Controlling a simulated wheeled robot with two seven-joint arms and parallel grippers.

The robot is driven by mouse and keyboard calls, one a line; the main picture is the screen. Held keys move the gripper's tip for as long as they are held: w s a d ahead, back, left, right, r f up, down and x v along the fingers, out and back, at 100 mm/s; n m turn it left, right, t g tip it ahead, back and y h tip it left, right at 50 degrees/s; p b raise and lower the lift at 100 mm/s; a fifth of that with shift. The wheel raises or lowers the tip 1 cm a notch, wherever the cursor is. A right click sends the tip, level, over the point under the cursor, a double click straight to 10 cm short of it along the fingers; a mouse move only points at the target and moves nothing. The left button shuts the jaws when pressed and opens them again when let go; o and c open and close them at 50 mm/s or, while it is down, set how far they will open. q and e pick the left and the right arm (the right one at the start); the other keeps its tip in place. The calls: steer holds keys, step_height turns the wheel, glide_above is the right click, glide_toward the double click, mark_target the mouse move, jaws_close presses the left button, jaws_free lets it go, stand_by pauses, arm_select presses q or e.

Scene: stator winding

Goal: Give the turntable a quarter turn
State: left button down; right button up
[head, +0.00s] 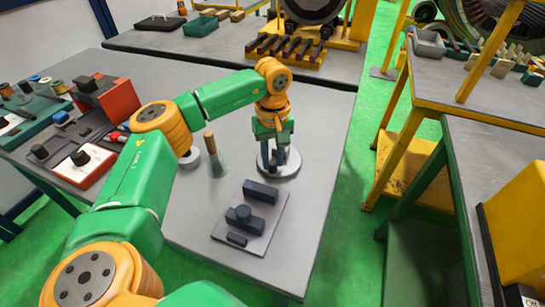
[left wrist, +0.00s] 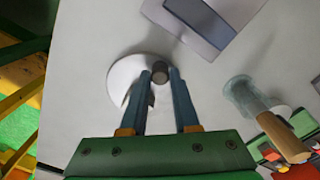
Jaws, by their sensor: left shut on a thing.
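The turntable (head: 290,171) is a light grey round disc on the grey workbench, below the end of my left arm in the head view. In the left wrist view the turntable (left wrist: 122,80) shows as a pale disc partly behind the fingers. A short dark post (left wrist: 160,72) stands near its right edge there. My left gripper (head: 277,163) points down over the disc. In the left wrist view its two blue fingertips (left wrist: 160,76) lie on either side of the post, shut on it. My right gripper is not in view.
A grey plate with dark blocks (head: 251,215) lies in front of the turntable. A glass vessel with a brown handle (head: 216,164) stands to its left. Red and grey instrument boxes (head: 85,160) fill the bench's left side. The front right of the bench is clear.

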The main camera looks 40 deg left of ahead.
mark_target(294, 163)
arm_select(q)
steer(key=shift+w+d+n, duration=0.1)
steer(key=shift+d+n, duration=0.05)
steer(key=shift+n, duration=0.15)
steer(key=shift+w+d+r+n+p, duration=0.15)
steer(key=shift+d+n+p, duration=0.15)
steer(key=shift+n, duration=0.6)
steer(key=shift+w+d+f+n+p, duration=0.15)
steer(key=shift+d+n+p, duration=0.15)
steer(key=shift+n, duration=0.6)
steer(key=shift+w+d+r+n+p, duration=0.1)
steer(key=shift+w+d+n+p, duration=0.15)
steer(key=shift+n, duration=0.85)
steer(key=shift+w+d+n+p, duration=0.1)
steer(key=shift+w+d+n, duration=0.25)
steer(key=shift+n, duration=0.75)
steer(key=shift+w+d+n+p, duration=0.2)
steer(key=shift+w+n, duration=0.2)
steer(key=shift+n, duration=0.65)
steer(key=shift+w+d+n+p, duration=0.15)
steer(key=shift+w+n, duration=0.2)
steer(key=shift+n, duration=0.7)
steer(key=shift+w+n, duration=0.4)
steer(key=shift+n, duration=0.6)
steer(key=shift+w+n, duration=0.35)
steer(key=shift+n, duration=0.65)
steer(key=shift+n+p, duration=0.3)
